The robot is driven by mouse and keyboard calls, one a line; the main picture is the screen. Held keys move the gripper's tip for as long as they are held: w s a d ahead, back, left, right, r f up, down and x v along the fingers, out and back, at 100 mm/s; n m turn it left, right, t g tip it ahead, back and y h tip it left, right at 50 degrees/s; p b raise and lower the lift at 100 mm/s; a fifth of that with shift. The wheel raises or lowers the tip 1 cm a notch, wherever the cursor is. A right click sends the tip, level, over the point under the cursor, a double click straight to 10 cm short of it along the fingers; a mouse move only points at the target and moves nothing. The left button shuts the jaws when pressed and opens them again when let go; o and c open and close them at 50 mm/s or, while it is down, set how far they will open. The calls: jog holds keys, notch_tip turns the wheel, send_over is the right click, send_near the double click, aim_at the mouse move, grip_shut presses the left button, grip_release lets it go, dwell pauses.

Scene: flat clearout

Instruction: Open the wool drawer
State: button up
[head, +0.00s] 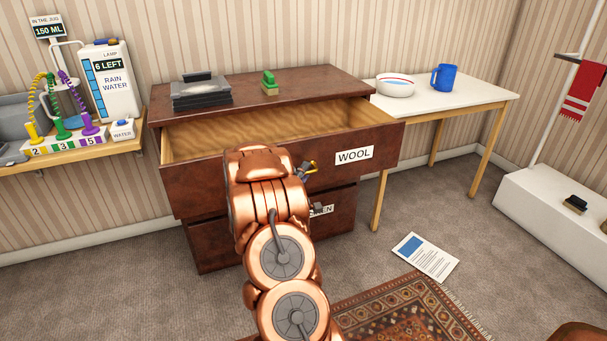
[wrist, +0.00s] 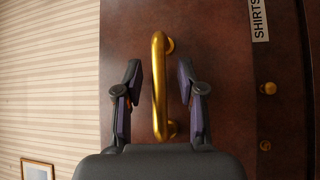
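The wool drawer (head: 385,140), with a white "WOOL" label, is the top drawer of the dark brown chest. It stands pulled well out, and its pale wooden inside shows. In the wrist view a brass bar handle (wrist: 159,85) on a dark brown front lies between the two fingers of my gripper (wrist: 160,78). The fingers are apart, with a gap on each side of the bar.
The lower drawer (head: 340,215) looks shut; its label is partly hidden. A label reading "SHIRTS" (wrist: 261,18) shows in the wrist view. A white table (head: 445,92) stands right of the chest. A paper (head: 426,257) and a rug (head: 400,310) lie on the floor.

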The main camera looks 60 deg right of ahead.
jog(key=v, duration=1.2)
jog(key=shift+r, duration=0.1)
dwell(0.4)
